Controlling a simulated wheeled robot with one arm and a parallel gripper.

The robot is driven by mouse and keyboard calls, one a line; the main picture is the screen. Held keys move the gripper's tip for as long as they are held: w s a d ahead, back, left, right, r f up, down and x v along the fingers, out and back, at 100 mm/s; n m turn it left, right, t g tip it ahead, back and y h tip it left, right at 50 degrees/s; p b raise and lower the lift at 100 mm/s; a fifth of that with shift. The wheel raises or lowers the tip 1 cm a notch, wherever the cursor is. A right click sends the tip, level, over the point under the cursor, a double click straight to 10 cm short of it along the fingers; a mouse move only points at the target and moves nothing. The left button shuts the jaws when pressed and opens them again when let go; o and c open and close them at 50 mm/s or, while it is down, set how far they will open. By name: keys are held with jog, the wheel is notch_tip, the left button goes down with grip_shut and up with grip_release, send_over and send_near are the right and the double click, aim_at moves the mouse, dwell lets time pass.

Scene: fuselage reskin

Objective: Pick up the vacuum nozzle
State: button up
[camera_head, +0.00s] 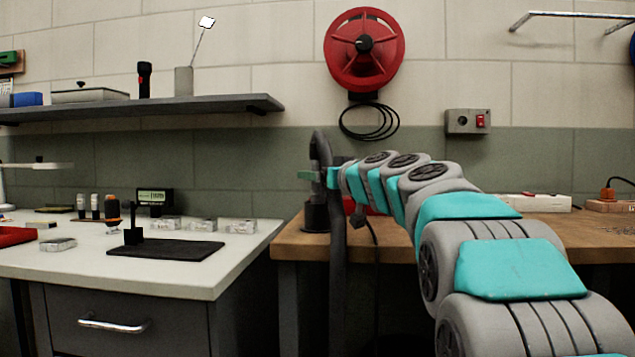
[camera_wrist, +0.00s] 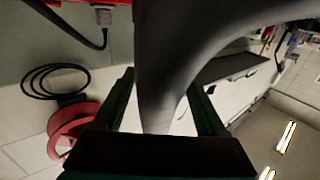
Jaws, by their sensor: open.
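The vacuum nozzle (camera_head: 314,192) is a dark grey tube standing upright in a dark holder (camera_head: 316,217) at the left end of the wooden bench. Its hose (camera_head: 338,270) bends over at the top and hangs down in front of the bench edge. My gripper (camera_head: 312,176) is level with the upright tube, its green fingers reaching to it. In the wrist view, the grey tube (camera_wrist: 158,90) passes between the two open green fingers (camera_wrist: 162,84). Gaps show beside the tube; whether a finger touches it I cannot tell.
A red box (camera_head: 378,207) with a hanging cable is behind my arm on the wooden bench (camera_head: 290,243). A red reel (camera_head: 365,50) hangs on the wall above.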

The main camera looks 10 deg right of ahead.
jog(key=shift+p+x, duration=0.35)
jog(key=shift+x, duration=1.45)
jog(key=shift+a, duration=0.1)
jog(key=shift+r, duration=0.1)
grip_shut()
